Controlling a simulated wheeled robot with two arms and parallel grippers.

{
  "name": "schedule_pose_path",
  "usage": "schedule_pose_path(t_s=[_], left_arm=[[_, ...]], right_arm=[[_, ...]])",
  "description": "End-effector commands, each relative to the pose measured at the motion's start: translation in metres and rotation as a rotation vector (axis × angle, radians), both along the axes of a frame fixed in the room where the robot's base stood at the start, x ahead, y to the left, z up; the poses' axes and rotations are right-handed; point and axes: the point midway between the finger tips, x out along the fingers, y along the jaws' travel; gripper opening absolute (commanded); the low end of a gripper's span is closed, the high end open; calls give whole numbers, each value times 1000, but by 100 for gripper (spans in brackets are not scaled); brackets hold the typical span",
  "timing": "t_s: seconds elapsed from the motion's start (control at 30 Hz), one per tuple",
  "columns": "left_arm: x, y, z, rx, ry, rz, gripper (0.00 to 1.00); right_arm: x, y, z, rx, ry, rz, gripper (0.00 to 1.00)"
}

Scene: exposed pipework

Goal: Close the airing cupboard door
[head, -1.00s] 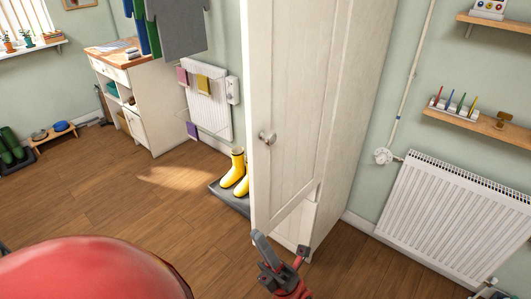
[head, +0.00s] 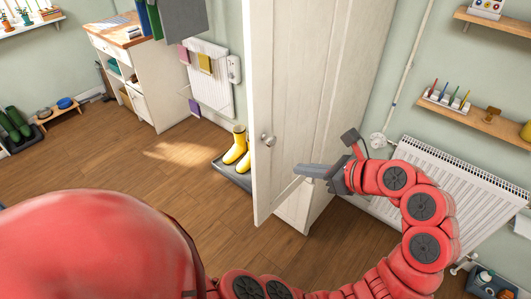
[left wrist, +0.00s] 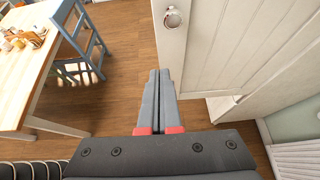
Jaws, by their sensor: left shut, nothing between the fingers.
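The white panelled airing cupboard door (head: 290,100) stands open in the head view, its free edge at the left and the cupboard body (head: 305,212) showing below and behind it. Its round metal knob (head: 267,140) faces me near the free edge, and also shows at the top of the left wrist view (left wrist: 172,18). My left gripper (head: 298,170) is shut and empty, below and right of the knob, on the knob side of the door. In the left wrist view its fingertips (left wrist: 160,72) overlap the door's lower free edge; I cannot tell whether they touch. My right gripper is out of view.
A white radiator (head: 450,195) is on the wall behind my left arm. Yellow boots (head: 236,150) stand on a dark tray left of the door. A wooden table (left wrist: 35,70) and blue chair (left wrist: 78,45) show in the left wrist view. Floor (head: 130,165) lies clear at left.

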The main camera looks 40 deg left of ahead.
Motion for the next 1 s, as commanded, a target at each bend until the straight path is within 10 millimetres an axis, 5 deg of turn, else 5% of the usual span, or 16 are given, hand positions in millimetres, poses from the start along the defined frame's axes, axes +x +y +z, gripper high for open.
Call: schedule_pose_path(t_s=[0.43,0.6,1.0], left_arm=[[5,81,-40,5,4,8,0],[8,106,-39,7,4,8,0],[11,117,-43,6,1,3,0]], right_arm=[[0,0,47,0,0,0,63],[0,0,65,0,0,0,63],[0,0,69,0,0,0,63]])
